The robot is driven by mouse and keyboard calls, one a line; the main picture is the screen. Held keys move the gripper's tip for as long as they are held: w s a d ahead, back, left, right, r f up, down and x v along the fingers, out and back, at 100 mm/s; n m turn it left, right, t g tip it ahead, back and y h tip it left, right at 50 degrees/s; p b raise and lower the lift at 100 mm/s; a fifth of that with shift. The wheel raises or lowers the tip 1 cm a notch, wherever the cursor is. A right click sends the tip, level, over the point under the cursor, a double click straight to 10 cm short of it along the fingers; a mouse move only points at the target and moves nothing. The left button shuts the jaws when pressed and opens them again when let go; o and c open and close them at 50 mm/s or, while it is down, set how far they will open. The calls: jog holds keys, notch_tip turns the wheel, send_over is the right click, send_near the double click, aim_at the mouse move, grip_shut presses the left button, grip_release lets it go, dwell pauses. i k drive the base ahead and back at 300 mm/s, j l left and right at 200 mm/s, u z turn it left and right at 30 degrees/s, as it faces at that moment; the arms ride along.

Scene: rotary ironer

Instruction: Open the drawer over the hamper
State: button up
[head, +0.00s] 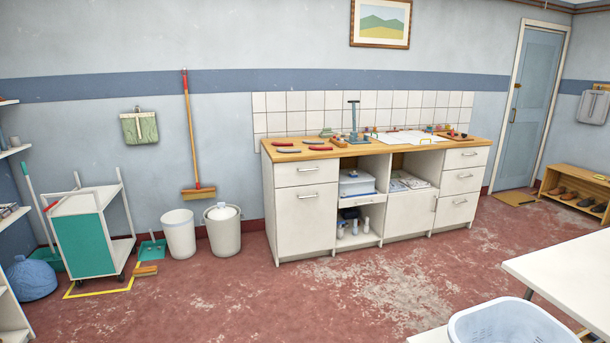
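A white counter unit (333,227) with a wooden top stands against the back wall. At its left end, a shallow drawer front (307,172) with a bar handle sits directly above a tall front panel (307,218) with its own handle. This tall panel may be the hamper; I cannot tell for sure. Both fronts look closed and flush. A thin drawer (358,199) sits between open shelves in the middle, and a stack of closed drawers (460,180) is at the right end. My gripper is not in view.
Bins (179,234) and a green-sided cart (90,228) stand left of the unit. A white table (565,268) and a light blue basket (510,323) are at the lower right. The red floor before the unit is clear.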

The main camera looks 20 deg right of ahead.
aim_at(292, 173)
jog(key=i, duration=1.45)
jog(key=i+j, duration=0.1)
jog(key=i, duration=2.75)
jog(key=i+l+z, duration=0.1)
jog(key=i+l, duration=0.45)
jog(key=l, duration=0.15)
